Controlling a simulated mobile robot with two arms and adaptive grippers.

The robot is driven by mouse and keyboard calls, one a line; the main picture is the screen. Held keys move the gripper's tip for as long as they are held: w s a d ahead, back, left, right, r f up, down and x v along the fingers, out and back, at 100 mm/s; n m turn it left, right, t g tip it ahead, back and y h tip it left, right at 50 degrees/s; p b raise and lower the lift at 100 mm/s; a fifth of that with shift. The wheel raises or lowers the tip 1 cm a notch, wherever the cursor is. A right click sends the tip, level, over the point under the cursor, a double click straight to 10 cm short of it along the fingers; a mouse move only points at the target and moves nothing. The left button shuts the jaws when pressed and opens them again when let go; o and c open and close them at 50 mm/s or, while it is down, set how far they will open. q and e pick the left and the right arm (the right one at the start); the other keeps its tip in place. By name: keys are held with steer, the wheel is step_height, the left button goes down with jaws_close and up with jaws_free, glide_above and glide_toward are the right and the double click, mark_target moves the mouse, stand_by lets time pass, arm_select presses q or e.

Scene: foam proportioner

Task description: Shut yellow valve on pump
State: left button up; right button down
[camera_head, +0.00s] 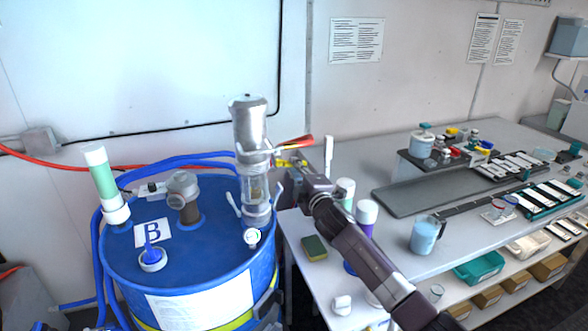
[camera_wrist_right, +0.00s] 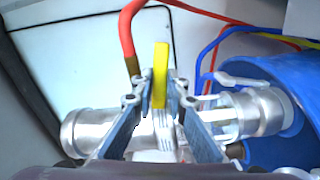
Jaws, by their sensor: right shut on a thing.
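The metal pump (camera_head: 250,150) stands upright on top of the blue drum. Its yellow valve (camera_head: 283,162) is on the right side of the pump, partly hidden by my right gripper (camera_head: 287,175). In the right wrist view, the yellow valve lever (camera_wrist_right: 160,75) stands between the two fingers of my right gripper (camera_wrist_right: 157,95), which is shut on it. The silver pump body (camera_wrist_right: 90,132) lies across that view behind the fingers. My left gripper is not in view.
The blue drum (camera_head: 190,260) has a white cap, a blue funnel and blue hoses. A grey table (camera_head: 350,250) at right holds a sponge (camera_head: 314,248), bottles, a blue jug (camera_head: 425,236) and trays.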

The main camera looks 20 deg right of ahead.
steer(key=shift+r+n+p, duration=0.3)
steer(key=shift+r+n, duration=0.1)
steer(key=shift+n, duration=0.7)
steer(key=c, duration=1.9)
jaws_free()
steer(key=shift+s, duration=0.1)
steer(key=s, duration=1.1)
steer(key=shift+s+d, duration=0.2)
steer(key=shift+s, duration=0.2)
